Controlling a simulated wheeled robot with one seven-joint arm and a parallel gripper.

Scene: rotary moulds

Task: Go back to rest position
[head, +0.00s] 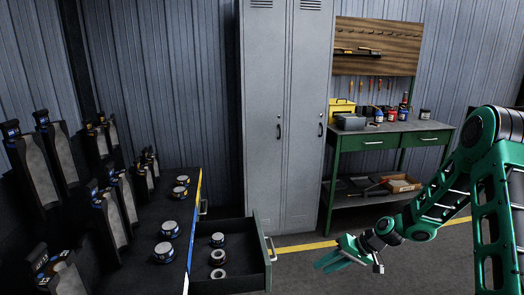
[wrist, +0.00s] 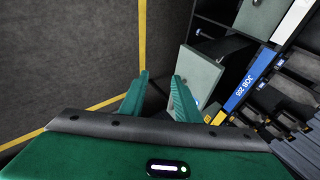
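My gripper (head: 336,257) is at the right in the head view, held out over the floor to the right of the open drawer. In the wrist view its two green fingers (wrist: 160,92) stand apart with nothing between them. The green arm folds down from the right edge of the head view. The open drawer (head: 262,256) holds several round metal moulds (head: 218,257). More round moulds (head: 169,229) stand on the dark bench top (head: 150,205) at the left.
Several tall dark holders (head: 62,155) line the left side. A grey locker (head: 283,110) stands behind the drawer. A green workbench (head: 390,140) with tools and bottles is at the back right. Yellow lines (head: 305,247) mark the floor, which is clear around my gripper.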

